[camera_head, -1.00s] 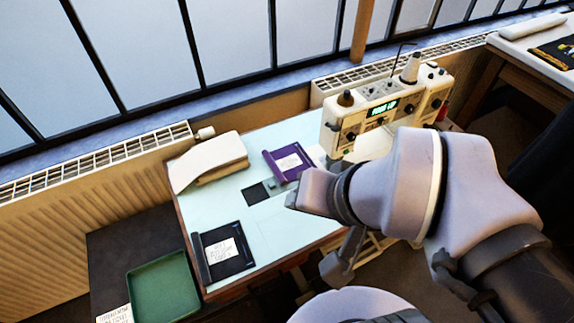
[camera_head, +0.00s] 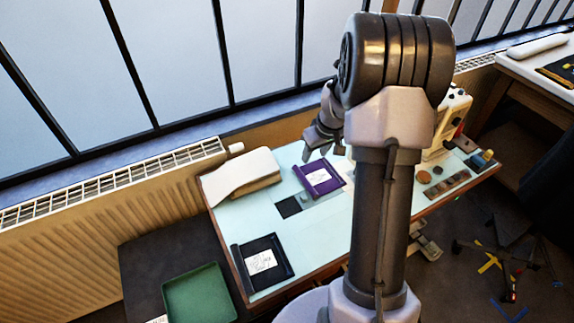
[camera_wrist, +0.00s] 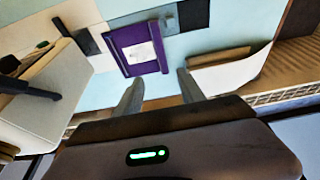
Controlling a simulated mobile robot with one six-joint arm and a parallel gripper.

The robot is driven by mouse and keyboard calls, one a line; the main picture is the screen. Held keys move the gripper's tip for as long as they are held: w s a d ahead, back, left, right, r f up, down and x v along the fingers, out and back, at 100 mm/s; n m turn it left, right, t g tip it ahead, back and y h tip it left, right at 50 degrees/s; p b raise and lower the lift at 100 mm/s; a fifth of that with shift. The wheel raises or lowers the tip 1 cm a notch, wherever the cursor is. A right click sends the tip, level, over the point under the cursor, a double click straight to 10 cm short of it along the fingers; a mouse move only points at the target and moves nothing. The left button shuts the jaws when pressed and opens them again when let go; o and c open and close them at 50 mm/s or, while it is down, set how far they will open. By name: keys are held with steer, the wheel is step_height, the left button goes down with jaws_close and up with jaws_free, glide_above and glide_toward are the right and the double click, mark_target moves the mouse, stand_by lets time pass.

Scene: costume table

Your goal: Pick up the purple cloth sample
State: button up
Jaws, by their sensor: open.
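The purple cloth sample (camera_head: 328,189) lies flat on the pale blue table (camera_head: 330,225), with a white written label on it. In the wrist view the purple cloth sample (camera_wrist: 130,35) shows whole, beyond and a little left of the middle between my fingers. My gripper (camera_head: 325,142) is raised near the back of the table, apart from the cloth. My gripper (camera_wrist: 160,88) also shows in the wrist view, its two fingers spread with nothing between them.
A white sewing machine (camera_head: 453,117) is partly hidden behind my arm. A cream padded item (camera_head: 240,172) lies left of the cloth. A black square (camera_head: 289,207) and a black labelled sample (camera_head: 278,249) lie nearer. A green tray (camera_head: 198,295) stands at lower left.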

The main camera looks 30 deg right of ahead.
steer(key=b, duration=0.3)
glide_above(305, 179)
steer(key=s, duration=0.1)
steer(key=f, duration=1)
steer(key=shift+s+d, duration=0.2)
steer(key=shift+d, duration=0.05)
steer(key=b+x, duration=0.2)
steer(key=x, duration=0.1)
steer(key=b+x, duration=0.1)
steer(key=x, duration=0.1)
steer(key=shift+s+a+f, duration=0.25)
steer(key=shift+s+a, duration=0.1)
steer(key=shift+w, duration=0.1)
steer(key=shift+r, duration=0.1)
steer(key=shift+c, duration=1)
jaws_close()
